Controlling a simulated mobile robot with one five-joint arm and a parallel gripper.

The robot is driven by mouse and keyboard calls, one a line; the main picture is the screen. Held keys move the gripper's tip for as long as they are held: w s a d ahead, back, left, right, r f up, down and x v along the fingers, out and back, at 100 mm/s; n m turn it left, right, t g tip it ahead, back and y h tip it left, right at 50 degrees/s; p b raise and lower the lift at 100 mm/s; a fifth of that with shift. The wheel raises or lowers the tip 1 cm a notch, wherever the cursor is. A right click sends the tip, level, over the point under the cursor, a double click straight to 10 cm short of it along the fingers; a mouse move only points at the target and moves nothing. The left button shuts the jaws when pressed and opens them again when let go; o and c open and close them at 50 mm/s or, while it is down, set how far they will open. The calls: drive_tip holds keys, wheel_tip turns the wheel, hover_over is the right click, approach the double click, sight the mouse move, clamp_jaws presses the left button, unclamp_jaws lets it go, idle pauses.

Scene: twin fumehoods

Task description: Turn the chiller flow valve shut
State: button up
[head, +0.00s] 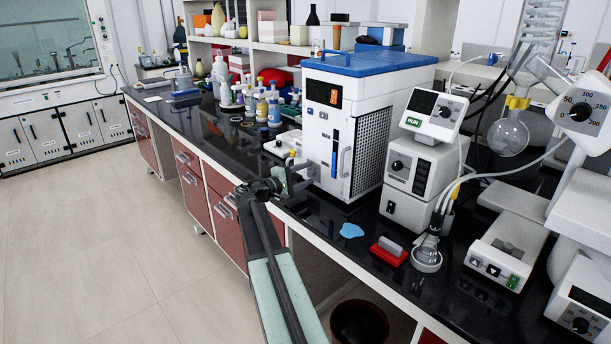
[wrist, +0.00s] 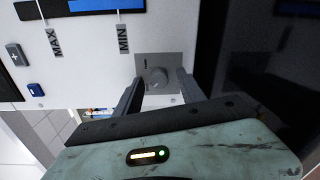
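The chiller (head: 328,118) is a white box with a blue lid, standing on the black bench in the head view. Its flow valve is a round grey knob (wrist: 156,77) on a grey plate (wrist: 173,63), low on the white front panel in the wrist view. My gripper (head: 296,178) is at the lower front of the chiller, and it hides the valve in the head view. In the wrist view its two dark fingers are apart, one on each side of the knob. I cannot tell whether they touch it.
A blue level window (wrist: 92,5) with MAX and MIN marks is beside the valve. A rotary evaporator unit (head: 415,175) stands right of the chiller. A red stamp-like block (head: 389,252) and blue puddle-shaped patch (head: 352,231) lie on the bench. Floor at left is clear.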

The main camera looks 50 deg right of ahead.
drive_tip(key=a, duration=0.7)
drive_tip(key=shift+w+a+r, duration=0.2)
drive_tip(key=shift+w+a, duration=0.05)
drive_tip(key=shift+a, duration=0.1)
drive_tip(key=w+a+r+n+t+y+p, duration=0.1)
drive_tip(key=w+a+r+p, duration=0.15)
drive_tip(key=a, duration=0.35)
drive_tip(key=w+a+r+t+p, duration=0.1)
drive_tip(key=a+t+p, duration=0.1)
drive_tip(key=a+p, duration=0.25)
drive_tip(key=s+a+f+m+y+p, duration=0.1)
drive_tip(key=s+a+f+y, duration=0.3)
drive_tip(key=a, duration=0.8)
drive_tip(key=s+a+f+g+y+p, duration=0.1)
drive_tip(key=s+a+f+y, duration=0.3)
drive_tip(key=a, duration=0.8)
drive_tip(key=s+a+f+m+y+p, duration=0.1)
drive_tip(key=s+a+f+y+p, duration=0.1)
drive_tip(key=s+a+f+y, duration=0.2)
drive_tip(key=a+f+y, duration=0.3)
drive_tip(key=a+y, duration=0.1)
drive_tip(key=a, duration=0.4)
drive_tip(key=shift+a+m+g, duration=0.3)
drive_tip(key=shift+a+g, duration=0.05)
drive_tip(key=shift+g, duration=0.05)
